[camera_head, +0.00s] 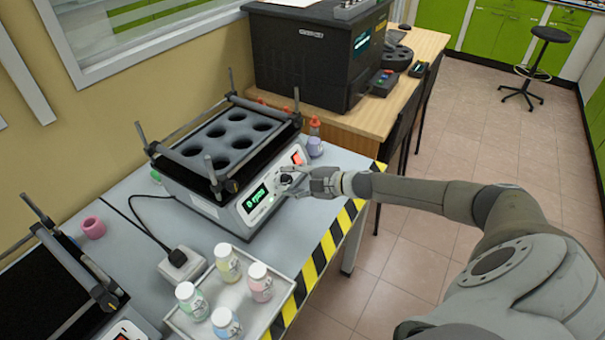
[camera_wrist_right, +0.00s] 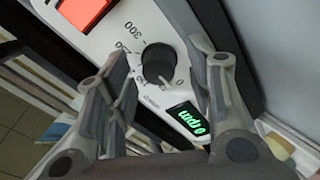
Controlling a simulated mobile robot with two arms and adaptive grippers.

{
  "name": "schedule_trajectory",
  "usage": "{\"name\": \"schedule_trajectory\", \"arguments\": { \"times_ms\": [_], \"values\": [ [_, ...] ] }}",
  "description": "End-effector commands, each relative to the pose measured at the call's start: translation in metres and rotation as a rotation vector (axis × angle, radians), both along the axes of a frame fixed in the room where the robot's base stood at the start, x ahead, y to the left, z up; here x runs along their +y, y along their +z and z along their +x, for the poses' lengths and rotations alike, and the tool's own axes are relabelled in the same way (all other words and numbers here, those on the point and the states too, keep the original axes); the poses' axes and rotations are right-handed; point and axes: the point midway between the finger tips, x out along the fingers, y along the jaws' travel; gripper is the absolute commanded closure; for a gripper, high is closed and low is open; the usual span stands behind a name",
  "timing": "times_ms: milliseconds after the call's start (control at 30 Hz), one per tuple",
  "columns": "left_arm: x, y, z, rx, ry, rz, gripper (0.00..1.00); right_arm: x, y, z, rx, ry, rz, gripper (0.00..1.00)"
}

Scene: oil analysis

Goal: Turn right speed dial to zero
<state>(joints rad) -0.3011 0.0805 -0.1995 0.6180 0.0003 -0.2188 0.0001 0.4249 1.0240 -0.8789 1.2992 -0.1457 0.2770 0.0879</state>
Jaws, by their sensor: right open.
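The right shaker (camera_head: 226,207) stands on the grey bench, with a black rack of round holes on top. The display (camera_head: 256,197) also shows in the head view. My right gripper (camera_head: 299,181) is at the panel by the dial. In the wrist view, its open fingers (camera_wrist_right: 166,85) stand either side of the dial; contact cannot be told. My left gripper is in neither view.
A second shaker (camera_head: 45,285) is at the lower left. A tray (camera_head: 252,312) of several capped bottles lies in front, near the striped bench edge (camera_head: 318,262). A black machine (camera_head: 310,55) stands behind.

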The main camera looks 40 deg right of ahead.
Motion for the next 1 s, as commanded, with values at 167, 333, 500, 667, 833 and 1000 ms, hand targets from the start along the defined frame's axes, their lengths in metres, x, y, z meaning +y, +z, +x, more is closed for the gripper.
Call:
{"name": "schedule_trajectory", "arguments": {
  "times_ms": [167, 333, 500, 667, 833, 1000],
  "values": [
    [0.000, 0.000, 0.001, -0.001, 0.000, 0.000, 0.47, -0.008, 0.004, -0.014, 0.002, -0.001, -0.001, 0.52],
    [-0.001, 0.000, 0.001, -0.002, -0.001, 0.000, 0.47, -0.017, 0.012, -0.034, 0.004, 0.000, -0.002, 0.52],
    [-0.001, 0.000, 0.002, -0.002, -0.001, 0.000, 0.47, -0.025, 0.021, -0.051, 0.003, 0.002, -0.003, 0.52],
    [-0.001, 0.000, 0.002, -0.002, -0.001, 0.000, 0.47, -0.032, 0.026, -0.065, 0.004, 0.000, -0.001, 0.52],
    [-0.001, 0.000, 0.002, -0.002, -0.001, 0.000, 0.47, -0.039, 0.032, -0.078, 0.004, 0.000, -0.002, 0.52],
    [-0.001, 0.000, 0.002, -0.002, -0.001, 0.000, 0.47, -0.045, 0.036, -0.089, 0.004, -0.002, -0.001, 0.52]
  ]
}}
